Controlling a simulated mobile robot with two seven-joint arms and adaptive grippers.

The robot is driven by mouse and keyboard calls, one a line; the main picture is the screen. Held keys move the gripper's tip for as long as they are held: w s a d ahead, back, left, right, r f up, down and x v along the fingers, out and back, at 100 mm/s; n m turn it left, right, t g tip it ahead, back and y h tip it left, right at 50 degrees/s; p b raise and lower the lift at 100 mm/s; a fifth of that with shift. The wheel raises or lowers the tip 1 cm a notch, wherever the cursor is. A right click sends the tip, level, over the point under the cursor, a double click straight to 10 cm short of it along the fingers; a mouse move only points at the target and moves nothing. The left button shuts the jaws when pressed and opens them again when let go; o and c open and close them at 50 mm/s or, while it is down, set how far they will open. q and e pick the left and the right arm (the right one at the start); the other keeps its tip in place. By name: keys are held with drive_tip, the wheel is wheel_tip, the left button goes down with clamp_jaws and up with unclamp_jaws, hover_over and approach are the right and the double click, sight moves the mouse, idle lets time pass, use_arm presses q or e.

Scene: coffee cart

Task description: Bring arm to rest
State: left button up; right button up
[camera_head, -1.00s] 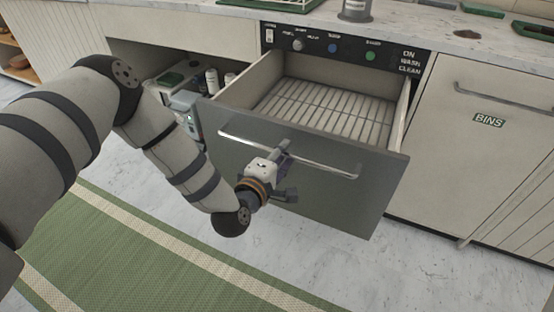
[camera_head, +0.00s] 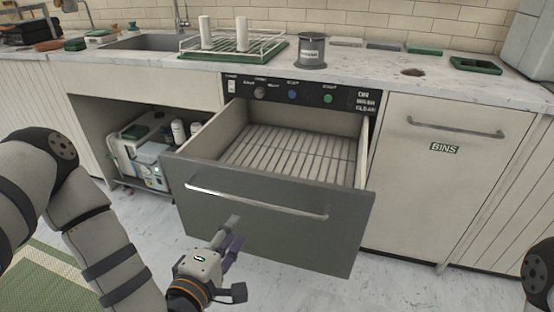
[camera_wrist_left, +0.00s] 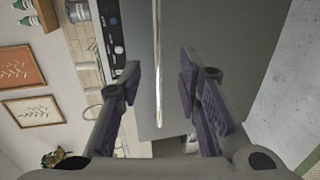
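My left arm comes in from the left in the head view. Its gripper (camera_head: 232,238) is in front of the open dishwasher drawer (camera_head: 270,228), below the drawer's bar handle (camera_head: 255,202). In the left wrist view the two purple-padded fingers of this gripper (camera_wrist_left: 162,95) are spread apart with nothing between them touching. The handle (camera_wrist_left: 157,60) shows beyond and between them, apart from the fingers. The drawer is pulled out, and its slatted rack inside is empty. My right gripper is not in view; only a dark rounded piece, probably my right arm, shows at the right edge.
The counter (camera_head: 440,75) above holds a dish rack (camera_head: 235,42), a grey canister (camera_head: 312,50) and a green tray (camera_head: 475,65). The BINS cabinet (camera_head: 450,175) is shut at the right. An open cubby with bottles is left of the drawer. A green mat (camera_head: 40,280) lies on the floor.

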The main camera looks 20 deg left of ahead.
use_arm(q)
drive_tip(key=s+d+f+m+g+h+p, duration=0.1)
drive_tip(key=s+d+f+m+g, duration=0.3)
drive_tip(key=s, duration=0.3)
drive_tip(key=s+d+f+m+g+h+p, duration=0.1)
drive_tip(key=s+f+m+g+h, duration=0.1)
drive_tip(key=s+f+m+g, duration=0.35)
drive_tip(key=s+a+f+m+g+y, duration=0.1)
drive_tip(key=s+a+m+g, duration=0.1)
drive_tip(key=s, duration=0.6)
drive_tip(key=s+a+m+g+y, duration=0.1)
drive_tip(key=s+a+m+g, duration=0.2)
drive_tip(key=s, duration=0.5)
drive_tip(key=s+a+f+m+g+y+p, duration=0.1)
drive_tip(key=s+a+m+g, duration=0.1)
drive_tip(key=s, duration=0.6)
drive_tip(key=shift+s+a+f+g+y, duration=0.2)
drive_tip(key=shift+f+g+y, duration=0.15)
drive_tip(key=shift+g, duration=0.4)
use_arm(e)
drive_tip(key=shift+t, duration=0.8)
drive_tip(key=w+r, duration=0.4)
use_arm(q)
drive_tip(key=shift+m, duration=0.25)
